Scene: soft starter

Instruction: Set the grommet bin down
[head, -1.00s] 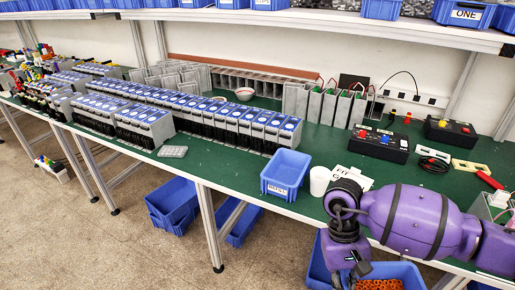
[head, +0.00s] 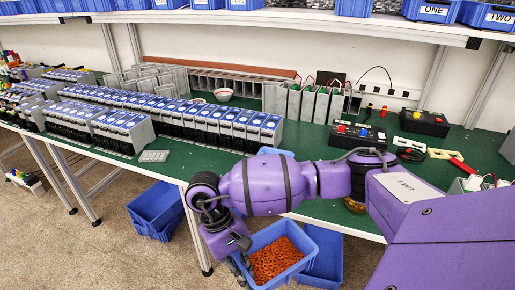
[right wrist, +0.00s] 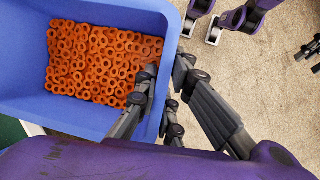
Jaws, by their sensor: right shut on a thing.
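The grommet bin (head: 262,239) is a blue open bin filled with orange grommets (head: 277,260). In the head view it is in front of the bench and looks lower than the bench top. My right gripper (head: 241,262) is at its left side. In the right wrist view the bin (right wrist: 100,12) fills the upper left, with the orange grommets (right wrist: 100,65) inside. There my right gripper (right wrist: 165,85) is shut on the bin's side wall, fingers on either side of it. My left gripper does not show in the head view.
The green bench top (head: 335,210) has free room near its front edge, partly behind my arm. Rows of blue-topped units (head: 190,118) stand farther left. Blue bins (head: 155,208) are below the bench, one (head: 325,262) close behind the grommet bin. A shelf (head: 300,22) runs above.

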